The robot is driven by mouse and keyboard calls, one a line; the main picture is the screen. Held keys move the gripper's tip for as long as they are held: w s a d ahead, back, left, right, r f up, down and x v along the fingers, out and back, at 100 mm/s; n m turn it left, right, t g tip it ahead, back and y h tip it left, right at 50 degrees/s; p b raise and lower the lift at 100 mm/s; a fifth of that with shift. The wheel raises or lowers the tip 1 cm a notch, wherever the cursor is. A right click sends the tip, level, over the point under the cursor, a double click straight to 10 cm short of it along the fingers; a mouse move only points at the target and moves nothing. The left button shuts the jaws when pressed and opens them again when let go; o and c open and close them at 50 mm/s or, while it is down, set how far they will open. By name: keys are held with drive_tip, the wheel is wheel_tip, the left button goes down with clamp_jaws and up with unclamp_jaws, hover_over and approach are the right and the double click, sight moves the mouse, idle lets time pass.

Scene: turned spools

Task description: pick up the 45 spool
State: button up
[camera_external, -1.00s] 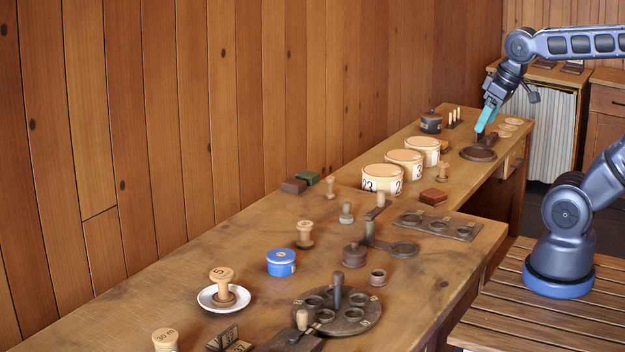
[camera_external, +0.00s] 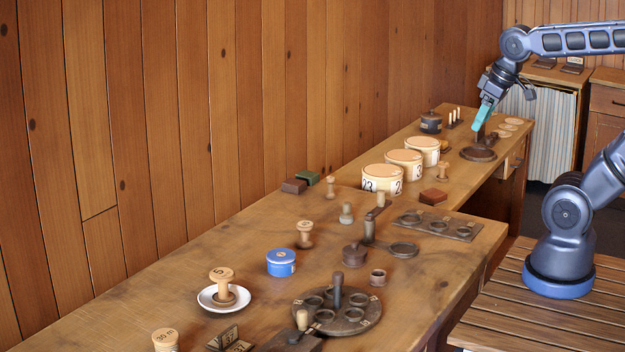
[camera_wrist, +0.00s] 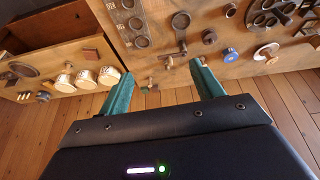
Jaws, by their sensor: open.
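My gripper (camera_external: 477,127) is open and empty, above the far part of the workbench. Its two teal fingers also stand apart in the wrist view (camera_wrist: 160,78). A pale wooden spool (camera_external: 222,284) stands upright on a white saucer (camera_external: 204,302) at the near left; its top mark includes a 5, but I cannot read it fully. Other spools stand in the middle (camera_external: 305,234), behind it (camera_external: 330,187) and further right (camera_external: 442,172); their numbers are too small to read. A spool marked 30 m (camera_external: 165,341) is cut off at the bottom edge. My gripper is far from the saucer.
A blue tin (camera_external: 281,263), a round dark holder with a post (camera_external: 352,321) and a slotted plate (camera_external: 465,231) lie on the bench. Several numbered pale tubs (camera_external: 381,179) line the back. A dark round stand (camera_external: 478,154) is below my gripper. Bare wood lies at the front right.

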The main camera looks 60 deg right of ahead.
drive_tip(key=w+a+n+g, duration=0.1)
drive_tip(key=w+a+n, duration=0.3)
drive_tip(key=w, duration=0.8)
drive_tip(key=n+g, duration=0.3)
drive_tip(key=n, duration=1.2)
hover_over(305, 223)
drive_tip(key=s, duration=0.1)
drive_tip(key=f, duration=2.1)
drive_tip(key=shift+s+d+f, duration=0.2)
drive_tip(key=shift+d+f, duration=0.1)
drive_tip(key=shift+w+a+f+n, duration=0.2)
drive_tip(key=shift+w+f+n, duration=0.1)
drive_tip(key=shift+f, duration=0.25)
wheel_tip(305, 223, down, 6)
drive_tip(key=shift+r, duration=0.25)
drive_tip(key=shift+w+a+f, duration=0.1)
drive_tip(key=shift+w+f, duration=0.05)
drive_tip(key=shift+f, duration=1.15)
drive_tip(key=shift+w+a+f, duration=0.1)
drive_tip(key=shift+w+f, duration=0.05)
drive_tip(key=shift+f, duration=1.15)
drive_tip(key=c, duration=1.1)
